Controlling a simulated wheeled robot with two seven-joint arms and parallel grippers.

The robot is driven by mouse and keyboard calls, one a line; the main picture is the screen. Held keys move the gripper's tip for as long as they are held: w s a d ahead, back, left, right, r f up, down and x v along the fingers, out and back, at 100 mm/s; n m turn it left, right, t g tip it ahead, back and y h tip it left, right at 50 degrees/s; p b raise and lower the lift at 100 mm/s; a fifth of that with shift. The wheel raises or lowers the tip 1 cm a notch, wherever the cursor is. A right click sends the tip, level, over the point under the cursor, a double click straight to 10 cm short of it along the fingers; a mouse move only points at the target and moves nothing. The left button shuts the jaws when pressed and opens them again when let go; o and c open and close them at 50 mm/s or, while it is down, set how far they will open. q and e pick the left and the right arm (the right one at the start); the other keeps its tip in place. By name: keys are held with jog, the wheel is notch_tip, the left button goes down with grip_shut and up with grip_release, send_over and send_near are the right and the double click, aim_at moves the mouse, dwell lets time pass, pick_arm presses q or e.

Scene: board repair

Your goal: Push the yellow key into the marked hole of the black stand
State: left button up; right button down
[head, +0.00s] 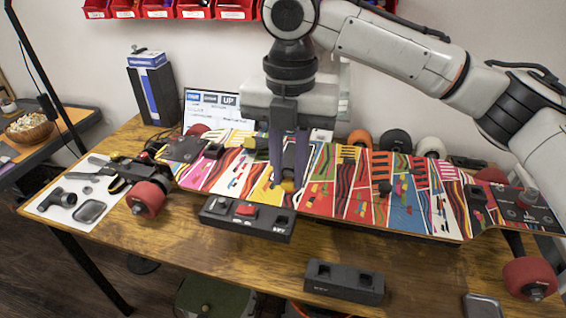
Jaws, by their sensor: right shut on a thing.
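The yellow key (288,186) is a small yellow piece between the fingertips of my right gripper (287,178). The gripper points down and is shut on the key, over the near middle of the colourful skateboard deck. Its fingers hide part of the key, and I cannot tell whether the key touches the deck. The black stand (344,290) is a low block near the front edge of the table, with two square holes in its top and small white lettering on its front. It lies below and to the right of the gripper, apart from it. My left gripper is not in view.
The skateboard deck (340,203) with red wheels (148,198) spans the table (190,262). A white mat with tools (62,205) is at left. A grey tray (483,306) lies front right.

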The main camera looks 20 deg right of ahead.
jog(key=s+d+p, duration=0.3)
jog(key=s+d, duration=0.1)
jog(key=s, duration=0.4)
jog(key=shift+s+d, duration=0.15)
jog(key=shift+d, duration=0.15)
dwell(0.5)
jog(key=shift+f+b, duration=1.8)
jog(key=shift+f, duration=4.8)
jog(key=shift+f, duration=0.7)
jog(key=shift+p, duration=0.75)
jog(key=shift+f+p, duration=0.35)
jog(key=shift+f, duration=0.05)
